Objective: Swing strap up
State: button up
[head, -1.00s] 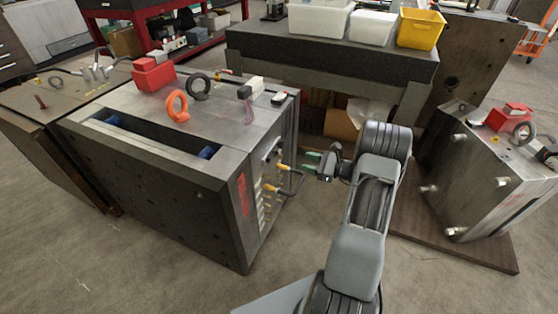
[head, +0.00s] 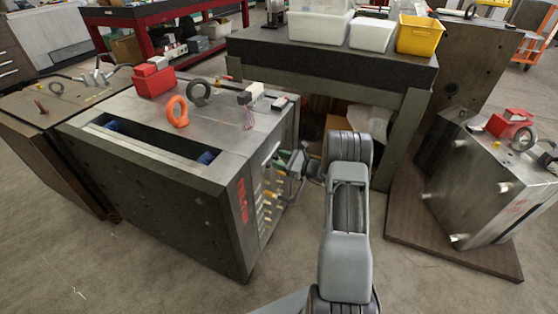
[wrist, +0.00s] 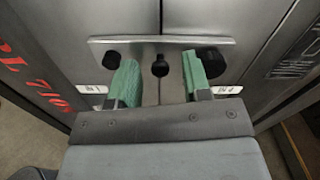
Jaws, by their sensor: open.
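The strap (wrist: 160,48) is a flat metal bar lying crosswise over the seam between two plates of the mould base in the wrist view. It has a dark round hole near its middle and a dark bolt head towards each end. My gripper (wrist: 161,84) is open, its two green-padded fingers in front of the strap, one on each side of the hole. I cannot tell whether the pads touch it. In the head view, my gripper (head: 292,164) is at the right side face of the large mould base (head: 150,205), and my arm hides part of that area.
Yellow fittings (head: 267,207) stick out of the same side face below my gripper. A dark bench (head: 330,58) with bins stands behind. A second mould (head: 480,185) sits on a wooden base at right. Open floor lies in front.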

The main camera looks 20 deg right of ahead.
jog(key=shift+w+a, duration=0.2)
jog(key=shift+w, duration=0.05)
grip_shut()
dwell(0.4)
